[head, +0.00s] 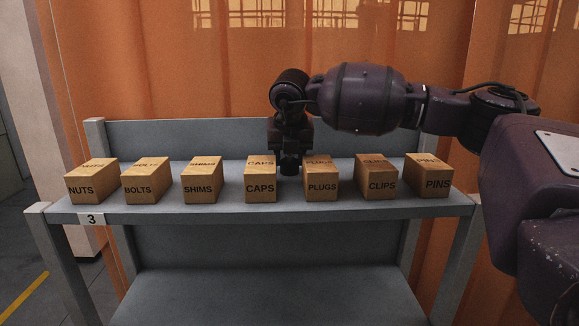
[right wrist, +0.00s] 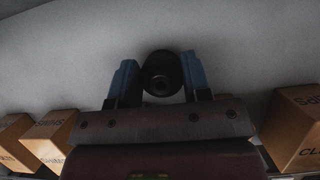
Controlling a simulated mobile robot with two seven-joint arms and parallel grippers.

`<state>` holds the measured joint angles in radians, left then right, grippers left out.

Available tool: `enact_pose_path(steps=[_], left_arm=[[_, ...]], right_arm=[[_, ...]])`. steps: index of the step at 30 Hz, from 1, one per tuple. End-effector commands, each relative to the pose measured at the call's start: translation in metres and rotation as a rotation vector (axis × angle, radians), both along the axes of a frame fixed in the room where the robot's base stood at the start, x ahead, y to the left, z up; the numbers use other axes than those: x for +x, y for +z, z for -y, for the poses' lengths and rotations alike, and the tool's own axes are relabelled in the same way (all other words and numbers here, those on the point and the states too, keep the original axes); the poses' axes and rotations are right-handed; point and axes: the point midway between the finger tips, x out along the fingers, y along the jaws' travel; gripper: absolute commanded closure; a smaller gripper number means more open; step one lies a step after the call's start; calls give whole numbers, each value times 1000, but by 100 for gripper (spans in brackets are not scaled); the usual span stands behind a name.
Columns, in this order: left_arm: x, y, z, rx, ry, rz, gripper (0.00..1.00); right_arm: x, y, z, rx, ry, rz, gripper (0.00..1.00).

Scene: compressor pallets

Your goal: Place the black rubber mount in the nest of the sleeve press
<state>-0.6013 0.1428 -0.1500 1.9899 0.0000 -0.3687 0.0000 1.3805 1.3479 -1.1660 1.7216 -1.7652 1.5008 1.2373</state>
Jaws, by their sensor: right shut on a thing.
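The black rubber mount (right wrist: 162,75) is a dark round piece with a small centre hole, seen between the blue fingers in the right wrist view. My right gripper (right wrist: 160,80) is shut on it. In the head view my right gripper (head: 290,158) points down over the shelf, behind the gap between the CAPS and PLUGS boxes. A dark piece, the mount (head: 290,166), shows at its tip. I cannot tell whether the mount touches the shelf. The sleeve press is not in view. My left gripper is not in view.
A grey shelf unit (head: 90,215) marked 3 holds a row of several labelled wooden boxes, including CAPS (head: 261,186), PLUGS (head: 321,187) and CLIPS (head: 382,185). Its lower shelf (head: 265,295) is bare where visible. Orange curtains (head: 180,65) hang behind.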

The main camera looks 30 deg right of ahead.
Motion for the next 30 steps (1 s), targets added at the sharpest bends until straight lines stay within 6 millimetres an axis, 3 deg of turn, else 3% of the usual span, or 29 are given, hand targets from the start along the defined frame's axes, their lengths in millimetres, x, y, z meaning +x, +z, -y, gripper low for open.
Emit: enact_pose_path(steps=[8, 14, 30], left_arm=[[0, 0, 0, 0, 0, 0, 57], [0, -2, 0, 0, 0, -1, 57], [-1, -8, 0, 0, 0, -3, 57]], right_arm=[[0, 1, 0, 0, 0, 1, 84], [1, 18, 0, 1, 0, 3, 84], [0, 148, -1, 2, 1, 4, 84]])
